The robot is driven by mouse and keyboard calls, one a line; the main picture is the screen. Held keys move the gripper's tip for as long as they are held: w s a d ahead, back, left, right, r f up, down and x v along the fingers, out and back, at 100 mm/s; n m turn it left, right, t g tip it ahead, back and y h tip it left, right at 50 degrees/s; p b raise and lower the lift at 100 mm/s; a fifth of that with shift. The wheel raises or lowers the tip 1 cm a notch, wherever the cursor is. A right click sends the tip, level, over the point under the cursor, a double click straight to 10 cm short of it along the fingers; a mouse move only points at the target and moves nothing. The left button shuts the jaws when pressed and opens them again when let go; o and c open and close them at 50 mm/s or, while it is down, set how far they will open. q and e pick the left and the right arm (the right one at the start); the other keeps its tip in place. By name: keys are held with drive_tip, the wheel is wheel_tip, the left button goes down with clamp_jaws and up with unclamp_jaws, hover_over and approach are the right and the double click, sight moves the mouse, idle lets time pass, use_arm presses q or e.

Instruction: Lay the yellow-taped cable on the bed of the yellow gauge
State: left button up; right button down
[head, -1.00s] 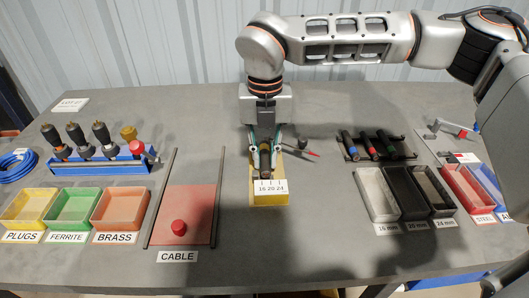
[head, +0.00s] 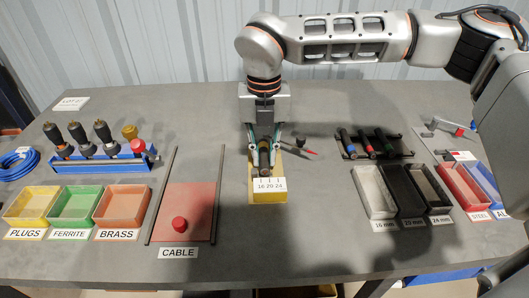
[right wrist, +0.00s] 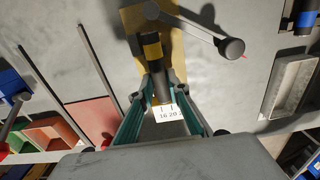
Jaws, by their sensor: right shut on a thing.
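The yellow gauge (head: 268,197) stands mid-table, with a white plate marked 16 20 24 on its near end. My right gripper (head: 264,163) points down over it, shut on the yellow-taped cable. In the right wrist view the cable (right wrist: 152,48) is a dark short rod with a yellow band, lying lengthwise along the gauge (right wrist: 176,22), its near part between the teal fingers of the gripper (right wrist: 162,100). I cannot tell whether the cable touches the bed. The fingers hide part of it in the head view. My left gripper is not in view.
A dark lever with a red tip (head: 309,151) sticks out right of the gauge. The red cable mat (head: 184,205) between two dark rails lies left. Open bins (head: 375,193) stand right, below a rack of several cables (head: 366,144). The table in front of the gauge is clear.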

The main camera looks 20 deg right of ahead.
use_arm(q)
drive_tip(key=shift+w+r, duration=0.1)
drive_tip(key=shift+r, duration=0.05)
use_arm(e)
drive_tip(key=shift+f, duration=0.25)
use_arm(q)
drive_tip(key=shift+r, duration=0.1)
use_arm(e)
drive_tip(key=shift+f, duration=0.3)
idle(0.4)
drive_tip(key=c, duration=1.8)
unclamp_jaws()
drive_tip(key=shift+c, duration=0.2)
drive_tip(key=shift+r+p, duration=2.55)
drive_tip(key=shift+r, duration=1)
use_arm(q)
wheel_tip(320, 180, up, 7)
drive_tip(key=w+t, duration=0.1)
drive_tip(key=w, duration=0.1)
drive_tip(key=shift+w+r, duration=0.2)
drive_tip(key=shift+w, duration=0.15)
